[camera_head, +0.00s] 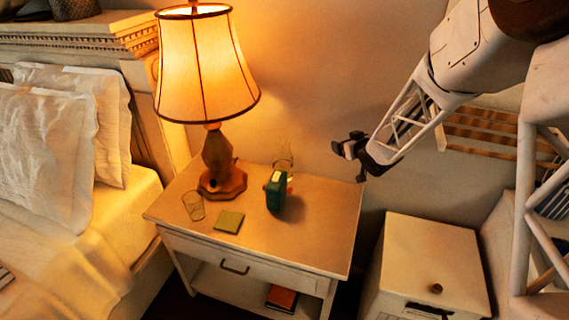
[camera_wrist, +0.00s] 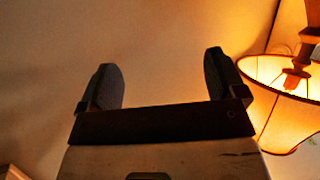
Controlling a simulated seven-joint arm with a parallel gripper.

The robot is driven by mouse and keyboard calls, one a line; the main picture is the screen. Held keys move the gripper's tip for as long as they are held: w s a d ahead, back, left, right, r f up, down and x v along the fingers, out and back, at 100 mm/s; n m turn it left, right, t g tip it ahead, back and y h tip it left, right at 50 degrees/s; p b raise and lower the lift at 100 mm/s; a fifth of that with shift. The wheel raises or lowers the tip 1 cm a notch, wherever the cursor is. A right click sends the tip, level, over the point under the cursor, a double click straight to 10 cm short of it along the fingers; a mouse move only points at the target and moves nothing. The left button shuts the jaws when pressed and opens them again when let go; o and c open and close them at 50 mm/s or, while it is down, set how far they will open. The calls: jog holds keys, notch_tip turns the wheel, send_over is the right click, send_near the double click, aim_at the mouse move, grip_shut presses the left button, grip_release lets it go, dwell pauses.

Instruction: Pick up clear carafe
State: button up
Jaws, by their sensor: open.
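A clear glass vessel (camera_head: 283,158), which looks like the carafe, stands at the back of the nightstand (camera_head: 318,235). Its lower part is hidden behind a dark green object (camera_head: 275,192). A second, shorter clear glass (camera_head: 193,206) is at the nightstand's left side, near the lamp base. My gripper (camera_head: 350,163) is open and empty, in the air to the right of the carafe and above the nightstand's back right corner. In the wrist view my gripper (camera_wrist: 160,78) has its two fingers wide apart with only plain wall between them. No carafe shows there.
A lit lamp (camera_head: 206,65) stands at the back left of the nightstand; its shade (camera_wrist: 290,100) also shows in the wrist view. A flat green square (camera_head: 229,221) lies in front. The nightstand's right part is clear. A white cabinet (camera_head: 430,265) stands to the right.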

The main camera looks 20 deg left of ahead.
aim_at(288, 144)
jog(key=w+a+f+n+g+y, duration=0.1)
jog(key=a+f+y, duration=0.1)
jog(key=a, duration=0.4)
jog(key=w+a+f+n+g+y, duration=0.1)
jog(key=a+f+n+y, duration=0.1)
jog(key=a, duration=0.4)
jog(key=w+a+f+n+g+y, duration=0.1)
jog(key=a+f+g+y, duration=0.1)
jog(key=a+f+y, duration=0.2)
jog(key=shift+w+a+f+n, duration=0.1)
jog(key=shift+a+f+n, duration=0.15)
jog(key=shift+a, duration=0.25)
jog(key=shift+w+a+f+n, duration=0.1)
jog(key=shift+a+f+n, duration=0.05)
jog(key=shift+a+f, duration=0.3)
jog(key=shift+r, duration=0.1)
jog(key=shift+a, duration=0.2)
jog(key=shift+x, duration=1.15)
jog(key=shift+w+a+r, duration=0.1)
jog(key=shift+x, duration=2.45)
jog(key=shift+w, duration=0.1)
jog(key=shift+r, duration=0.1)
